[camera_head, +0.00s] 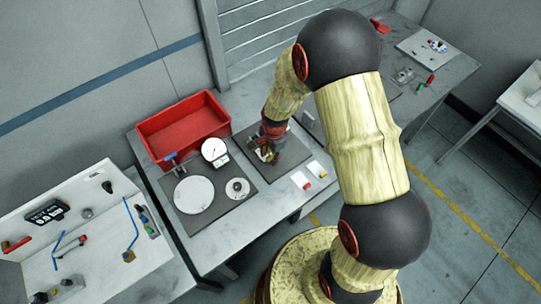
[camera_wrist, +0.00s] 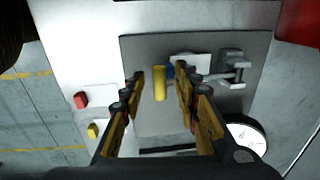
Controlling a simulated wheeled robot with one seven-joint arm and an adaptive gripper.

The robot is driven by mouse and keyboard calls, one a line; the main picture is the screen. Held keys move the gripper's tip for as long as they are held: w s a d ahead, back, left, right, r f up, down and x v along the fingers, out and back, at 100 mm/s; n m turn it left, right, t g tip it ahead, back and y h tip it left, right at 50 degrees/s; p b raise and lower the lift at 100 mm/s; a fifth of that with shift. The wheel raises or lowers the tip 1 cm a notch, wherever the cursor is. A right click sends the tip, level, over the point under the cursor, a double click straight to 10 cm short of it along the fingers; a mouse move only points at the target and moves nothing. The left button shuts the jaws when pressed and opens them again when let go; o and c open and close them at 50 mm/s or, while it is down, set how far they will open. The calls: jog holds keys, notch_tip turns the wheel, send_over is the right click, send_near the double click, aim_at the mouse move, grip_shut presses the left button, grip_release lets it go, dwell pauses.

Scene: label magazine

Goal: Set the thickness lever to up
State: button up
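My gripper (camera_wrist: 160,76) is open, its two yellow-and-black fingers pointing at a dark grey plate (camera_wrist: 145,48). Between the fingertips in the wrist view is an upright yellow bar (camera_wrist: 160,88), with a finger on each side; I see no clear contact. A grey metal bracket (camera_wrist: 234,66) stands further right on the plate. No label shows which part is the thickness lever. In the head view my gripper (camera_head: 266,154) is low over the plate and hides much of it.
A red bin (camera_head: 183,125) stands at the back of the bench. A dial gauge (camera_head: 214,149) and round white disc (camera_head: 194,194) are left of my gripper. A red block (camera_wrist: 81,99) and yellow block (camera_wrist: 94,131) lie off the plate. Another bench (camera_head: 90,235) stands left.

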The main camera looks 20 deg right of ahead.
jog(key=shift+f, duration=0.3)
jog(key=shift+c, duration=0.5)
grip_shut()
